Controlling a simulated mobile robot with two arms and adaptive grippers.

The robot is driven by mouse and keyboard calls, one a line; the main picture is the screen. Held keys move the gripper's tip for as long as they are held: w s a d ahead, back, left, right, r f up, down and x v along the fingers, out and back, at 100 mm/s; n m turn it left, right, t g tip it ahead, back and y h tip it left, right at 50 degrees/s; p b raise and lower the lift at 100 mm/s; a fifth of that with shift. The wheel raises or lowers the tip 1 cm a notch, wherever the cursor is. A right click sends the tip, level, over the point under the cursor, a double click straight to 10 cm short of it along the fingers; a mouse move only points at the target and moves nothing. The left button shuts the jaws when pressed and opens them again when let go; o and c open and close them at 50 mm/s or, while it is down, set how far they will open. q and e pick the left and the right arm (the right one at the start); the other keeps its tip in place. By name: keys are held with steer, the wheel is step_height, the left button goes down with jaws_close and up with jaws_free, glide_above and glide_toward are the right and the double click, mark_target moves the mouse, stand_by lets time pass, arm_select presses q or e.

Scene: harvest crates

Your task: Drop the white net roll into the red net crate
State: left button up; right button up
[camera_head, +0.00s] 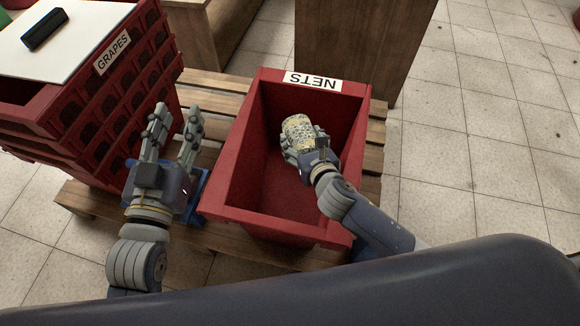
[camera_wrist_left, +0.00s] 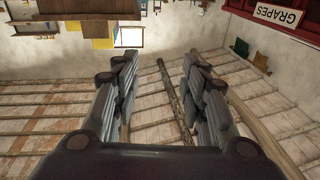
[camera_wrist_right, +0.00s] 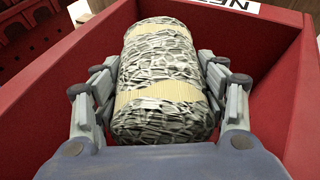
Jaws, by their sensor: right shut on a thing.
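The white net roll (camera_head: 301,131) has a netted surface with pale yellow bands; it fills the middle of the right wrist view (camera_wrist_right: 165,75). My right gripper (camera_head: 300,148) is shut on it, one finger on each side. The roll is over the opening of the red net crate (camera_head: 240,165), which carries a NETS label and also surrounds the roll in the right wrist view (camera_wrist_right: 45,90). How high the roll is above the crate floor is hard to tell. My left gripper (camera_head: 173,122) is open and empty, left of the crate.
The red crate stands on a wooden pallet (camera_head: 205,92). Stacked red crates labelled GRAPES (camera_head: 125,85) stand at the left, with a white board (camera_head: 75,30) and a black object (camera_head: 45,29) on top. A wooden box (camera_head: 360,40) stands behind. Tiled floor is clear at right.

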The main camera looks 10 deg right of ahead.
arm_select(q)
steer(key=shift+r+t, duration=0.3)
steer(key=shift+r, duration=0.35)
arm_select(e)
steer(key=o, duration=1.4)
steer(key=shift+f, duration=0.15)
steer(key=v, duration=1.2)
arm_select(q)
steer(key=shift+s, duration=0.1)
